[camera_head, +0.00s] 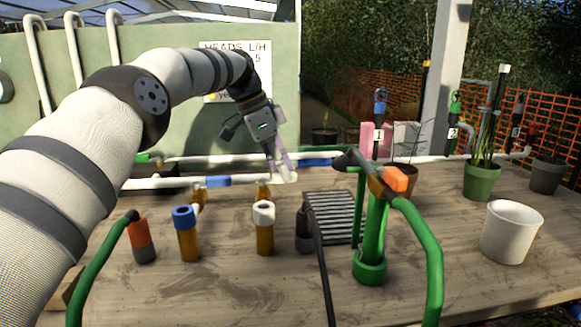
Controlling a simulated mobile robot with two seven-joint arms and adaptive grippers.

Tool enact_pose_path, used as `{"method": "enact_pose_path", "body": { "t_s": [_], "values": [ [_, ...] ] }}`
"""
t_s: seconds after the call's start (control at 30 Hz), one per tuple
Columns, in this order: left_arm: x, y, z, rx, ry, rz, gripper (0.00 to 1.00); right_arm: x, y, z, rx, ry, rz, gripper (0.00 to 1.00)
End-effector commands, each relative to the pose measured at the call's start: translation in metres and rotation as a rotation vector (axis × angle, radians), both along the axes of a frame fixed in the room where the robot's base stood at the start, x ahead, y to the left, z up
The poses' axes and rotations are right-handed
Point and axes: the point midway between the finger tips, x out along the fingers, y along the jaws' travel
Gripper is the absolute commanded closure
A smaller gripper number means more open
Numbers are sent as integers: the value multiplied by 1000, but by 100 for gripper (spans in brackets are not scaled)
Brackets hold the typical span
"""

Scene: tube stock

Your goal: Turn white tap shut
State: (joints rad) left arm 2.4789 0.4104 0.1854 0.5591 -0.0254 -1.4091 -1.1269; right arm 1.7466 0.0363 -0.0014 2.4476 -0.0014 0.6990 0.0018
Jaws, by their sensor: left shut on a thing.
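My left arm reaches in from the left, and its gripper (279,172) points down at the right end of the near white pipe (150,183). The gripper is shut on a white part there, which I take to be the white tap; the fingers mostly hide it, and its angle cannot be read. A blue sleeve (218,181) sits on the same pipe to the left. Below the gripper stands an orange tube with a white collar (264,212). My right gripper is not in view.
A white pot (511,232) and green plant pot (481,180) are at right.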

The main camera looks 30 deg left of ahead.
Motion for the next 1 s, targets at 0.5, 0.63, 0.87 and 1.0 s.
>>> {"method": "enact_pose_path", "body": {
  "t_s": [0.5, 0.63, 0.87, 1.0],
  "values": [
    [-10, 10, -3, 1, 7, -58, 100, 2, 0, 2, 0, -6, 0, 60],
    [-10, 10, -3, 0, 8, -59, 100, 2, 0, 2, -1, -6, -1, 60],
    [-10, 10, -3, 0, 7, -57, 65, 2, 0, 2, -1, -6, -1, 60],
    [-9, 10, -2, 0, 5, -57, 65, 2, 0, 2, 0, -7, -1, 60]
  ]
}}
